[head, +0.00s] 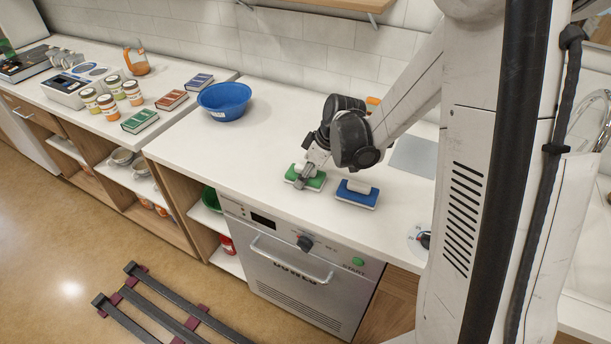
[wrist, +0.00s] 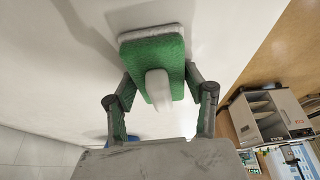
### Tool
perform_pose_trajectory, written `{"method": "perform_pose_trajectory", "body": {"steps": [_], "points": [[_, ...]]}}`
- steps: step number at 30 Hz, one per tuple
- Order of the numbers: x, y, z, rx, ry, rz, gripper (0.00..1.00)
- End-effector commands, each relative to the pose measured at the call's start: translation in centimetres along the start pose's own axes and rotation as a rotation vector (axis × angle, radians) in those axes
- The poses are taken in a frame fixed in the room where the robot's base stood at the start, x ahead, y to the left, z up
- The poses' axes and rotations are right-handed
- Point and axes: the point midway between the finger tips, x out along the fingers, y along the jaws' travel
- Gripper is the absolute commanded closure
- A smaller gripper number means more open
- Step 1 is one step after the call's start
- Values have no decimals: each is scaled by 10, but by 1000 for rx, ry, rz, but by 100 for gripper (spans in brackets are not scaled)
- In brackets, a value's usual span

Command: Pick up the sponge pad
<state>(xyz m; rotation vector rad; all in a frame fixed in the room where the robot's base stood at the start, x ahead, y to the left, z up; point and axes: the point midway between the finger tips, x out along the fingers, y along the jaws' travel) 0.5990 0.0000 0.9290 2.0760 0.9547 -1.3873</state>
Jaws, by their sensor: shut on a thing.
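The green sponge pad (head: 313,183) has a white underside and a pale handle on top. It is at the counter's front part in the head view and fills the upper middle of the wrist view (wrist: 150,55). My gripper (head: 306,176) is shut on it, with one finger on each side in the wrist view (wrist: 160,82). I cannot tell whether the pad touches the counter or is slightly above it. A blue sponge pad (head: 356,198) with a white base and pale handle lies just to the right, apart from the gripper.
The white counter (head: 255,150) is clear left of the gripper. A blue bowl (head: 224,99) stands further left, with several books and jars beyond. A grey flat panel (head: 414,157) lies at the right, near my arm. A dishwasher (head: 290,273) is below the counter.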

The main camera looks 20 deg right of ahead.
Motion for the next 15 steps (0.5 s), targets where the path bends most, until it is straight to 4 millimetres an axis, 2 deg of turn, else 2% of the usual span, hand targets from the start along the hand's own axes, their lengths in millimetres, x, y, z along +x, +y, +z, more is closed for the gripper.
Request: {"method": "perform_pose_trajectory", "body": {"steps": [8,15], "points": [[-1,0,-1,0,0,0,82],[-16,0,-6,0,0,0,82]]}}
